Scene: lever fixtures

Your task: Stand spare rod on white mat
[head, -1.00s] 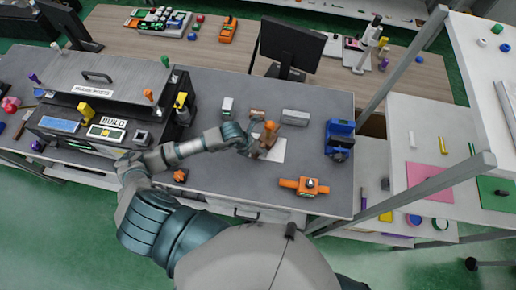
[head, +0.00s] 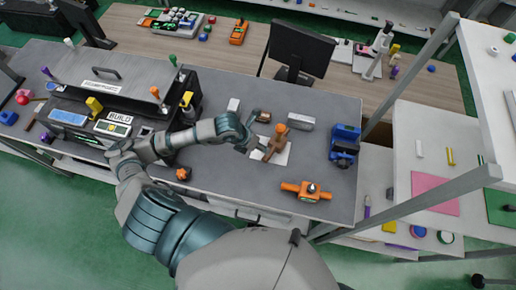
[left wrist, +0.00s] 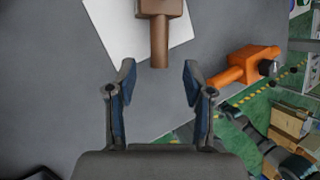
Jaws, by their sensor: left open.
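My right gripper is not in view.
An orange fixture (head: 307,191) stands near the bench's front edge, and a blue one (head: 344,146) to the right. A grey block (head: 301,123), a small brown-topped piece (head: 262,117) and a white block (head: 233,105) lie behind the mat.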

